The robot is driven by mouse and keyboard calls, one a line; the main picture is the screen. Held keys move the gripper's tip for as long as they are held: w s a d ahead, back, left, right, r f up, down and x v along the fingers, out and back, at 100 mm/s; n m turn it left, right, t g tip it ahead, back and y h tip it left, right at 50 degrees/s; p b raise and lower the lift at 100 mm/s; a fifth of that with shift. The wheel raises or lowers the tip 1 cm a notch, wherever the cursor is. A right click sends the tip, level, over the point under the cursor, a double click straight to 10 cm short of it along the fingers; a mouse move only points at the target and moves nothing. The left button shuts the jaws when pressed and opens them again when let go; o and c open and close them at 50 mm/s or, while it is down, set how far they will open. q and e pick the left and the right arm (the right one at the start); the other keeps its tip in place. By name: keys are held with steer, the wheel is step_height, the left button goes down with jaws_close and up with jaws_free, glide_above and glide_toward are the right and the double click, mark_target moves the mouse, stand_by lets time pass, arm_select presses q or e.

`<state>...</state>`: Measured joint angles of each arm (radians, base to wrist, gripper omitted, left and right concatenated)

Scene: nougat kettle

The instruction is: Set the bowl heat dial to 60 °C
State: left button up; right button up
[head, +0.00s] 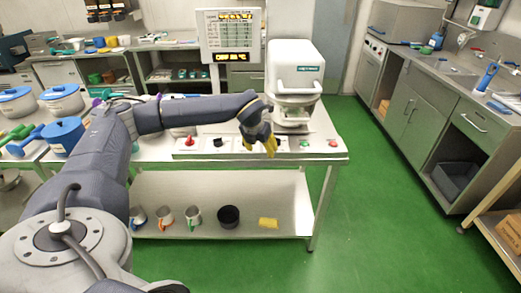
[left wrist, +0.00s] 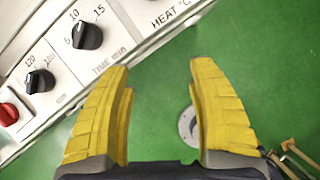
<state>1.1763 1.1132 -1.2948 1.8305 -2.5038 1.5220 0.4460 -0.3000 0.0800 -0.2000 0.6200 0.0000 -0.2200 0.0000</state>
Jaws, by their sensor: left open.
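The control strip runs along the front edge of the bench. In the left wrist view a HEAT °C label (left wrist: 170,13) shows at the top edge; the dial belonging to it is out of that picture. A black TIME min dial (left wrist: 88,37) and another black dial (left wrist: 40,80) with a scale around it lie to the left. My left gripper (head: 259,148) is open and empty in front of the strip, hiding its middle part in the head view. Its yellow fingers (left wrist: 161,72) are spread, with green floor between them. My right gripper is not in view.
A red knob (head: 190,140) is at the strip's left; green (head: 304,143) and red (head: 333,142) buttons are at its right. The white mixing machine (head: 294,75) stands behind. A screen (head: 231,36) is at the back. Mugs (head: 165,216) stand on the lower shelf.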

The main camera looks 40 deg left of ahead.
arm_select(q)
steer(key=shift+s+d, duration=0.1)
steer(key=shift+s, duration=0.35)
